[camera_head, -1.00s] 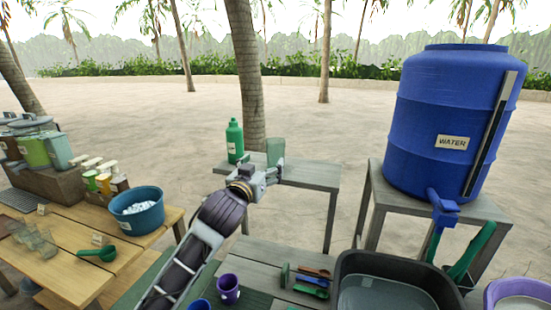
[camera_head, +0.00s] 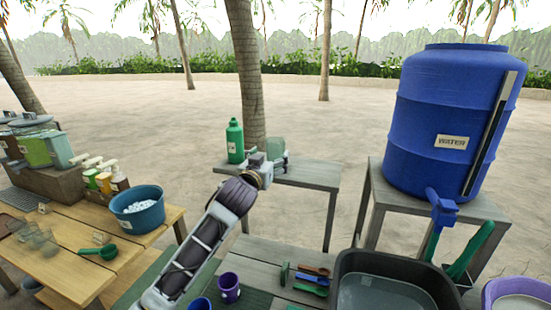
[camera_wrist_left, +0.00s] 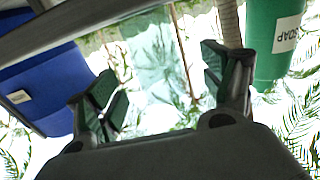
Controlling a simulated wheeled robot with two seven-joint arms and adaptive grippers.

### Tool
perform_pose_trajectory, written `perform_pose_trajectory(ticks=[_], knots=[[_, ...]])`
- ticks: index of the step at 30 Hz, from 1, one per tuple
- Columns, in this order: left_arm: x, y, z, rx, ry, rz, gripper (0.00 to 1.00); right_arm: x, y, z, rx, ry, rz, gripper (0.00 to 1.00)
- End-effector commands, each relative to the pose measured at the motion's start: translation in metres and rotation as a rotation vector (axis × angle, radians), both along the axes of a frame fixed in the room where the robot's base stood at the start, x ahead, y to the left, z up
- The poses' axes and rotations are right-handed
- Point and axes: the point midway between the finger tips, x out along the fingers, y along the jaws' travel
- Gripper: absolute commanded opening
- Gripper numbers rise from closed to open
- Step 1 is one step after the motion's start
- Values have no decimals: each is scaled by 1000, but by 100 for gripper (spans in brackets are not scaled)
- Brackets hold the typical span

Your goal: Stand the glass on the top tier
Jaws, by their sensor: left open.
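A pale green see-through glass (camera_head: 277,147) stands on the grey raised table (camera_head: 315,175) at the back, just right of the green soap bottle (camera_head: 235,142). My left gripper (camera_head: 272,160) is at the glass and covers its lower part in the head view. In the left wrist view, its two dark fingers (camera_wrist_left: 165,88) are apart, with the see-through glass (camera_wrist_left: 158,60) showing between them. I cannot tell whether either finger touches it. Which surface is the top tier is not clear from these views. My right gripper is not in view.
A blue water barrel (camera_head: 450,120) stands on a stand at right. A dark basin (camera_head: 395,265), a purple cup (camera_head: 229,286) and several utensils are in front. At left, a wooden table (camera_head: 75,265) holds clear glasses (camera_head: 42,240) and a blue tub (camera_head: 137,225).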

Motion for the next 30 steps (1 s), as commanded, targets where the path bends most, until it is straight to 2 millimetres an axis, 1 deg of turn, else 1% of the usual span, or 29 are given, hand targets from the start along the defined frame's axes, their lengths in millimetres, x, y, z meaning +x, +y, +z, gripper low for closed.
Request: perform_pose_trajectory(ticks=[3,8,24,30], knots=[[0,0,0,0,0,0,82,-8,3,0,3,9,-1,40],[5,-2,0,2,2,1,82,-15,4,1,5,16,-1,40],[42,-17,-1,0,0,0,82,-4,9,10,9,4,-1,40],[48,-19,-2,0,0,0,82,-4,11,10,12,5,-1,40]])
